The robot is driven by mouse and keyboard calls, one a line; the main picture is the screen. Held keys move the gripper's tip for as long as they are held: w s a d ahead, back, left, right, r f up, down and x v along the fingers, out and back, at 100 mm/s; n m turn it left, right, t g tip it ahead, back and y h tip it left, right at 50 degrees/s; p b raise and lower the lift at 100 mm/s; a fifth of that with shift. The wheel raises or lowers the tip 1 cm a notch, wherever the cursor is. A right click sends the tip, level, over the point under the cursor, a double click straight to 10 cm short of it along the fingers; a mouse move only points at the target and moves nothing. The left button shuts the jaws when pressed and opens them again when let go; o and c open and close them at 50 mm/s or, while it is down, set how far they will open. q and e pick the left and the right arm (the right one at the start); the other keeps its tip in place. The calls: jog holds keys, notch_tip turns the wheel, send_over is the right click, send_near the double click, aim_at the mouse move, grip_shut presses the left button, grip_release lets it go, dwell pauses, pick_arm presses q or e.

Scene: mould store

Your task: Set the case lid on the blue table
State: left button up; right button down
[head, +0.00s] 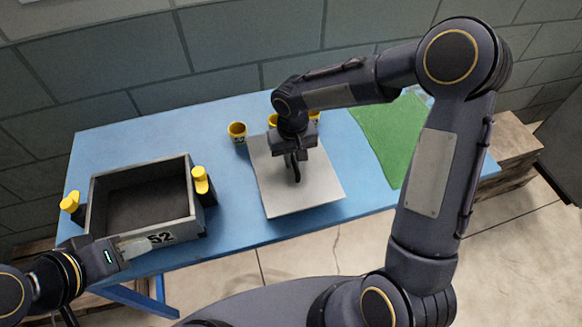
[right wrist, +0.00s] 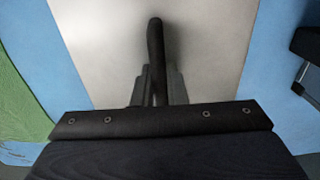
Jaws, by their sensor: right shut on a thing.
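The case lid (head: 312,197) is a flat light-grey panel with a dark bar handle (right wrist: 155,40). It is over the middle of the blue table (head: 225,215), between the case and a green mat. My right gripper (head: 294,160) is shut on the lid's handle from above; the lid fills the middle of the right wrist view (right wrist: 210,50). I cannot tell whether the lid touches the table. The open grey case (head: 118,243), marked 52, stands at the table's left. My left gripper (head: 134,247) is at the case's front wall; whether it is open or shut is unclear.
Yellow-topped dark pieces stand left (head: 70,203) and right (head: 201,182) of the case. Yellow cups, one at the left (head: 237,131), stand behind the lid, partly hidden by my right arm. The green mat (head: 385,135) lies right. A wooden crate (head: 515,145) is beyond the table's right end.

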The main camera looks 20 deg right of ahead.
aim_at(292, 170)
jog(key=shift+f, duration=2.45)
jog(key=c, duration=1.5)
grip_release()
jog(key=shift+o, duration=0.2)
notch_tip(292, 170, up, 12)
jog(key=shift+f, duration=0.15)
jog(key=shift+s+d+r, duration=0.15)
jog(key=shift+r, duration=0.35)
jog(key=s+d+r+t+y, duration=0.1)
jog(key=s+d+r+t, duration=0.1)
jog(key=s+d+r, duration=0.55)
jog(key=s+m+t+y, duration=0.2)
jog(key=s+t, duration=0.1)
jog(key=s, duration=1.1)
jog(key=shift+s+a+f+t+y, duration=0.2)
jog(key=shift+f+t+y, duration=0.1)
jog(key=shift+f+y, duration=0.1)
